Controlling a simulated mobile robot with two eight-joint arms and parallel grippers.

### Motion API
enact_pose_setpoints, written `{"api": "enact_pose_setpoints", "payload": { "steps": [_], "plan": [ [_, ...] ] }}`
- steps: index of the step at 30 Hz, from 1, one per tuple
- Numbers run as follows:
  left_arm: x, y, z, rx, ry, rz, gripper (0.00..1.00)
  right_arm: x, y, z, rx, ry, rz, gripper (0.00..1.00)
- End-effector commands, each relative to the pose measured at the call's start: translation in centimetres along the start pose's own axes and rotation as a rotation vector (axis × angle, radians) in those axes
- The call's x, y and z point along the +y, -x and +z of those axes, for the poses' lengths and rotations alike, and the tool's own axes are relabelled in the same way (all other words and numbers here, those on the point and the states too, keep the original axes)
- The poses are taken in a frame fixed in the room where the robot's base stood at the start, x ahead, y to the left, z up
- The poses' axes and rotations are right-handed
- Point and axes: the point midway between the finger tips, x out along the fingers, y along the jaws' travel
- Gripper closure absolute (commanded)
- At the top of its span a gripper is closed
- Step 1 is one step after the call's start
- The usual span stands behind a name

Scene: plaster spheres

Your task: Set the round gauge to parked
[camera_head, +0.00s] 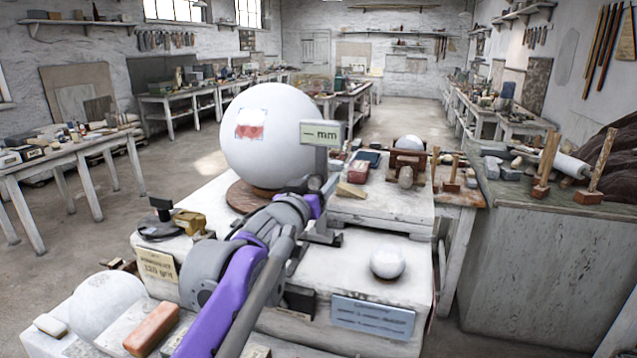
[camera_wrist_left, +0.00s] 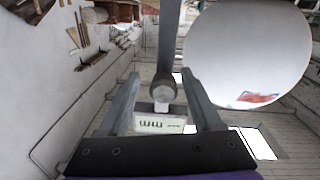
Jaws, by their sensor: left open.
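The gauge's display plate (camera_head: 320,133), marked "— mm", sits on a grey post beside the large white sphere (camera_head: 270,160) in the head view. The plate also shows, upside down, in the left wrist view (camera_wrist_left: 160,123). There a grey bar with a rounded end (camera_wrist_left: 163,92) lies between the fingers, apart from both. My left gripper (camera_head: 326,186) is open in front of the gauge post, and its open fingers also show in the left wrist view (camera_wrist_left: 160,100). My arm and gripper hide part of the gauge's lower body. My right gripper is not in view.
The large sphere rests on a round wooden base (camera_head: 245,197) close left of my gripper. A small white sphere (camera_head: 387,262) and a blue plaque (camera_head: 372,316) are at the front right. A wooden wedge (camera_head: 351,190) and a cradle with a ball (camera_head: 408,160) stand right of the gauge.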

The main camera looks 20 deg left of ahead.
Motion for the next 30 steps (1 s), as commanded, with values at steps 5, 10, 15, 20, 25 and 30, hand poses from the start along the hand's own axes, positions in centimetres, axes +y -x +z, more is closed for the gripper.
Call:
{"api": "enact_pose_setpoints", "payload": {
  "steps": [5, 10, 15, 20, 25, 30],
  "plan": [
    [0.0, 1.3, 0.0, 0.0, -0.002, 0.0, 0.35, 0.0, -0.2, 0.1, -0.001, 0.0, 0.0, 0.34],
    [0.0, 4.4, 0.1, 0.0, -0.002, 0.0, 0.35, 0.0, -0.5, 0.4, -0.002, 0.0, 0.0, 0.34],
    [0.0, 7.7, 0.1, 0.0, 0.0, -0.001, 0.35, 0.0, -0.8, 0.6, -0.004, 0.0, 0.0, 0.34],
    [0.0, 9.8, 0.1, 0.0, -0.001, 0.0, 0.35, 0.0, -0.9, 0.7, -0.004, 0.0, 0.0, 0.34],
    [0.0, 10.7, 0.0, 0.0, 0.001, 0.001, 0.35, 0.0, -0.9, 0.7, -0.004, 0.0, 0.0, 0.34],
    [0.1, 10.8, 0.0, 0.0, 0.001, 0.001, 0.35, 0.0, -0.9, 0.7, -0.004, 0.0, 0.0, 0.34]
  ]
}}
